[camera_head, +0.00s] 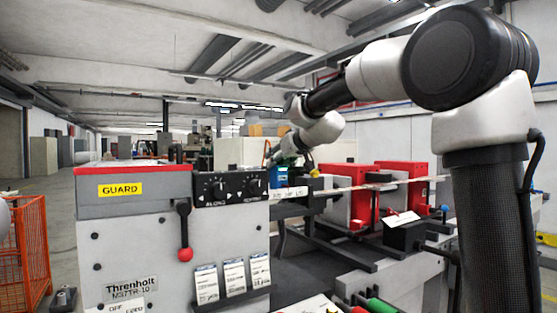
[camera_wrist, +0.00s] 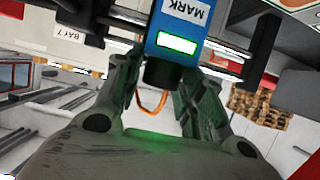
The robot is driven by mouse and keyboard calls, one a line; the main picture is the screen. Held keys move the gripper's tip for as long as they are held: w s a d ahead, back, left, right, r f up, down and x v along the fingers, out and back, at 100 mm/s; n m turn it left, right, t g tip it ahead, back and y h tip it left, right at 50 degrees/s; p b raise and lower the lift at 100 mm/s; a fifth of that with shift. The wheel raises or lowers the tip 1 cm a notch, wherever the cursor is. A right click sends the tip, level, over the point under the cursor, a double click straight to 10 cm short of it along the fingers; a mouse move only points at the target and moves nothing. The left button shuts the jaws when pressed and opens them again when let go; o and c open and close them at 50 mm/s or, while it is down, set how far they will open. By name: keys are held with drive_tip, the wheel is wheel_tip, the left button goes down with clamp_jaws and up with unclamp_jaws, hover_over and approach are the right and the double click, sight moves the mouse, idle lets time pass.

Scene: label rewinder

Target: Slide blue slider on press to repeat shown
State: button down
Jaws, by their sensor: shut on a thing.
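The blue slider (camera_wrist: 181,27) is a blue block with a white label reading MARK and a lit green window.
The grey machine (camera_head: 170,250) has a GUARD label, a black dial panel (camera_head: 230,186) and a red-knobbed lever (camera_head: 184,235). Red-and-white units (camera_head: 402,185) stand along the rail to the right. An orange cage (camera_head: 25,255) stands at far left.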

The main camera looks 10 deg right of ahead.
drive_tip(key=c, duration=1.1)
unclamp_jaws()
drive_tip(key=shift+o, duration=0.2)
drive_tip(key=shift+s, duration=0.1)
drive_tip(key=v, duration=1.1)
drive_tip(key=shift+s+d+r, duration=0.2)
drive_tip(key=shift+s, duration=0.1)
drive_tip(key=s+d+f+m+g+h, duration=0.1)
drive_tip(key=s+d+f+g, duration=0.25)
drive_tip(key=s+f, duration=0.6)
drive_tip(key=s+d+f+m+g+h, duration=0.15)
drive_tip(key=s+f+g, duration=0.25)
drive_tip(key=s+f, duration=0.5)
drive_tip(key=s+d+f+h, duration=0.1)
drive_tip(key=s+d+f, duration=0.2)
drive_tip(key=s, duration=0.4)
drive_tip(key=s+d+f+m+g, duration=0.1)
drive_tip(key=s+d+f, duration=0.2)
drive_tip(key=s+f, duration=0.2)
drive_tip(key=s, duration=0.3)
drive_tip(key=shift+s+d+f+h, duration=0.25)
drive_tip(key=shift+s+f+h, duration=0.05)
drive_tip(key=shift+f+h, duration=0.05)
